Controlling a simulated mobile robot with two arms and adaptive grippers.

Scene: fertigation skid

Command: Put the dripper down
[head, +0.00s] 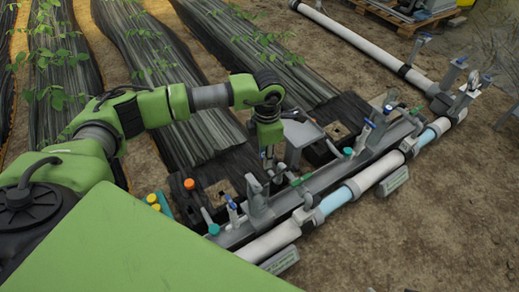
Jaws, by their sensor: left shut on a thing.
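My left gripper (268,160) points down over the skid's grey rail, at the middle of the head view. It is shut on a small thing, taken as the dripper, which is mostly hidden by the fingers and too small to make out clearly. The grey rail (322,180) runs diagonally below, and a grey upright bracket (258,202) stands close beside the fingertips. I cannot tell whether the held thing touches anything below. My right gripper is not in view.
A pipe with clear blue sections (336,200) runs along the rail's near side. Blue-handled valves (232,208) and a tilted grey plate (303,133) stand near the gripper. An orange cap (189,184) is to the left. Bare soil (430,220) lies open at right.

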